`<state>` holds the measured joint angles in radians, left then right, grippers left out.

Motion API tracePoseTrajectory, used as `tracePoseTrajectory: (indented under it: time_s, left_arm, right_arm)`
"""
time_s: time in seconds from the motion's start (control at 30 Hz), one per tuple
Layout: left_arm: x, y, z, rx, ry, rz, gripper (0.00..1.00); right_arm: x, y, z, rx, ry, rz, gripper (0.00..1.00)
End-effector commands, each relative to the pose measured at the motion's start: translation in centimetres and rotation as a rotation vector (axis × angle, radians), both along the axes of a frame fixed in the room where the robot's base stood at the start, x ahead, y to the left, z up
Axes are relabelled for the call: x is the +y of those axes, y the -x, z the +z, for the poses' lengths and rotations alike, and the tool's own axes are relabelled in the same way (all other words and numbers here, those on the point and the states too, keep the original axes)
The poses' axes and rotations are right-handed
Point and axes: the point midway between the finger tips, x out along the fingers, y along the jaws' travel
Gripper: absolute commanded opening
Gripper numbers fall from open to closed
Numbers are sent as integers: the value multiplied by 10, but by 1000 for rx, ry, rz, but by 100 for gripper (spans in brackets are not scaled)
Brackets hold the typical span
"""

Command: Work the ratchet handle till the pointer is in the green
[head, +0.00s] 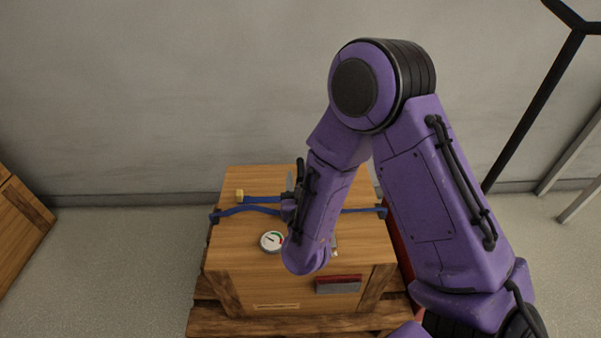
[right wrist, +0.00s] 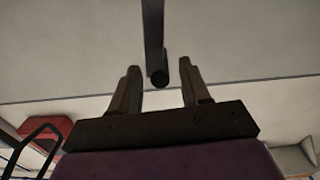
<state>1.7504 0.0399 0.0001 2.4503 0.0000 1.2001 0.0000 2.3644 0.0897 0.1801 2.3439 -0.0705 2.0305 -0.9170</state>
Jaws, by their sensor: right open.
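A wooden crate (head: 238,255) stands ahead with a blue strap (head: 228,212) across its top. A round white gauge (head: 272,241) with green and red marks sits on it. Its pointer is too small to read surely. In the right wrist view the gripper (right wrist: 159,66) is open, with a dark round-ended bar (right wrist: 154,40) beyond the fingertips. My left gripper is out of view.
The crate rests on a wooden pallet (head: 255,326). A red and grey block (head: 339,285) is at its front. Another wooden crate (head: 20,220) is at the left edge. A black frame (head: 535,110) stands at the right. The floor left of the crate is clear.

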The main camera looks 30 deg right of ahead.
Motion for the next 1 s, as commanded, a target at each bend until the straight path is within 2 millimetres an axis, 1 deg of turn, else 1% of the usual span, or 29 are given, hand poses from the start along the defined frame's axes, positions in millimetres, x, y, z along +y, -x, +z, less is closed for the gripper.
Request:
tracePoseTrajectory:
  time_s: [0.03,0.1,0.2,0.33,0.53,0.57,0.6,0.67,0.7,1.0]
  left_arm:
    - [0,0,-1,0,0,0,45]
    - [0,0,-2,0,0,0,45]
    - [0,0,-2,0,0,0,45]
    - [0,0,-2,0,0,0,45]
    - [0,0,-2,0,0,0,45]
    - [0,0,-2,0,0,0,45]
    - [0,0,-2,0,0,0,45]
    - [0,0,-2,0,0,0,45]
    - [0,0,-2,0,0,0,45]
    - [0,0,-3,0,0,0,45]
  right_arm:
    - [-6,-8,-1,-2,-2,-5,46]
    - [-12,-19,-1,-2,-2,-3,46]
    - [-18,-29,-1,0,-1,-1,46]
    - [-21,-34,-1,1,0,1,46]
    - [-21,-35,-1,2,0,2,46]
    - [-21,-35,-1,2,0,2,37]
    - [-21,-35,-1,2,0,2,24]
    - [-21,-34,-1,2,0,2,4]
    - [-21,-34,-1,2,0,2,0]
    - [-20,-35,-1,1,-3,3,0]
